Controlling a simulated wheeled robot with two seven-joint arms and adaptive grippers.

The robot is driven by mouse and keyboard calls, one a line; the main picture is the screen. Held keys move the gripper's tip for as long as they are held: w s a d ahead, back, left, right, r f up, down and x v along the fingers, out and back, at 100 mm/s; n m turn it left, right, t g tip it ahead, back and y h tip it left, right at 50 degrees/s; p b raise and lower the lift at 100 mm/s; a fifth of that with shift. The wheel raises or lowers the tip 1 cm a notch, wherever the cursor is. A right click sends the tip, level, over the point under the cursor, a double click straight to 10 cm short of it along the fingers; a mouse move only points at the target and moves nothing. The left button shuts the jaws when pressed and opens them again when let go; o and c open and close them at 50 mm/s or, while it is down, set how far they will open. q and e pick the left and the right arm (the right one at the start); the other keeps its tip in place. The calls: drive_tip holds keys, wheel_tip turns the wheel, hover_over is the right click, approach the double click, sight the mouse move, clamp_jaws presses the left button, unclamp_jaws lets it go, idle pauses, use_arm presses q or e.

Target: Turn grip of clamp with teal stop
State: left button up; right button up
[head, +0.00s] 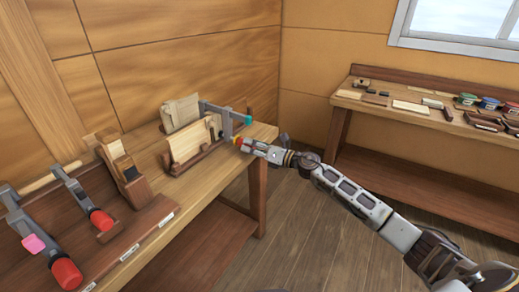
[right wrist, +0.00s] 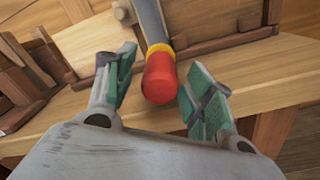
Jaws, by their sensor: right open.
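The clamp with the teal stop (head: 248,119) is set on the wooden pieces at the far end of the left bench, its grey bar (head: 217,108) lying across their top. Its red grip (right wrist: 160,77) with a yellow collar (right wrist: 159,48) points toward my right wrist camera. My right gripper (head: 247,145) is at this grip. In the right wrist view its green-padded fingers (right wrist: 160,82) are open, one on each side of the red grip, with a visible gap on both sides. The head view mostly hides the grip behind the fingers. My left gripper is not in view.
Two more red-gripped clamps stand at the left, one with a pink stop (head: 33,243). A wooden block tool (head: 122,172) stands beside them on the left bench (head: 200,185). A right bench (head: 405,118) holds several tins and small tools. Floor between benches is clear.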

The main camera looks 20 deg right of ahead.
drive_tip(key=shift+f, duration=0.15)
drive_tip(key=shift+f+n+b, duration=0.1)
drive_tip(key=shift+n+b, duration=0.75)
drive_tip(key=shift+n, duration=0.05)
drive_tip(key=shift+n+h+b, duration=0.3)
drive_tip(key=shift+n+b, duration=1.25)
drive_tip(key=shift+n, duration=0.35)
drive_tip(key=shift+v, duration=0.95)
drive_tip(key=b+v, duration=0.1)
drive_tip(key=v, duration=1)
drive_tip(key=shift+s+d, duration=0.2)
drive_tip(key=shift+s, duration=0.15)
